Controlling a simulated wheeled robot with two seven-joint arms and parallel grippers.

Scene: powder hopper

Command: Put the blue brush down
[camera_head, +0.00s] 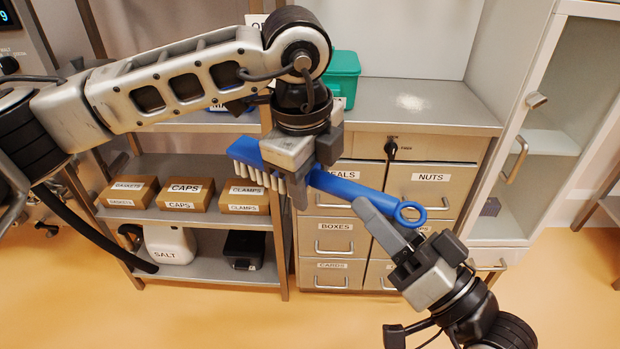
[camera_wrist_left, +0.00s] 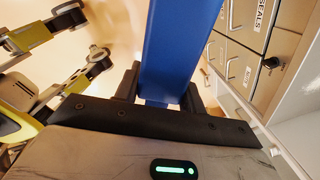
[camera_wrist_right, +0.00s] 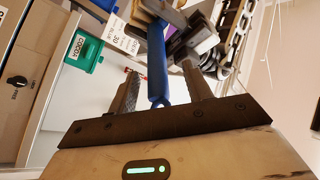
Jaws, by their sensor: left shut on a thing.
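The blue brush (camera_head: 345,188) is held up in front of the shelf and drawers, its pale bristles pointing down and its ringed handle end to the right. My left gripper (camera_head: 314,168) is shut on it where the head meets the handle. In the left wrist view the blue brush (camera_wrist_left: 175,50) runs between the fingers. My right gripper (camera_head: 383,219) is near the ringed handle end. In the right wrist view its fingers stand apart, with the blue handle (camera_wrist_right: 157,65) seen between them and gaps on both sides. Whether a finger touches the handle is hidden.
A metal shelf (camera_head: 200,218) at the left holds labelled boxes and a white salt container (camera_head: 170,243). A drawer cabinet (camera_head: 433,180) stands behind the brush, with a green bin (camera_head: 343,70) on its top. The rest of the cabinet top (camera_head: 425,100) is clear. A glass-door cabinet (camera_head: 535,130) stands at the right.

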